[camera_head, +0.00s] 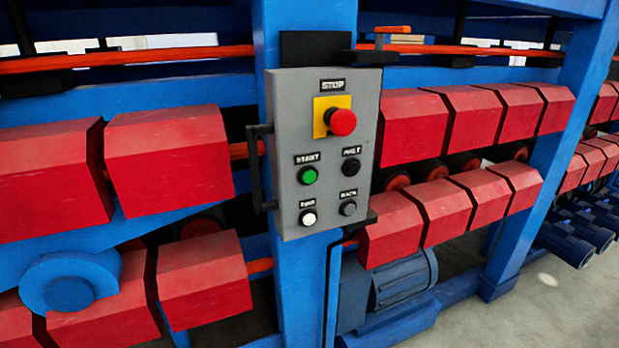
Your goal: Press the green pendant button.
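The grey pendant control box (325,225) hangs on a blue upright post in the middle of the camera_head view, slightly tilted. The green button (307,175) is on its left side under a label that seems to read START. A black button (351,166) sits to its right. A white button (308,218) and a dark grey button (348,208) sit below. A large red stop knob (342,122) on a yellow plate (323,104) is at the top. Nothing covers the green button. Neither of my grippers shows in this view.
A black handle (257,168) sticks out from the box's left side. Red roller covers (168,155) flank the post on both sides. A blue motor (402,280) sits low to the right. Grey floor (540,305) is open at the lower right.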

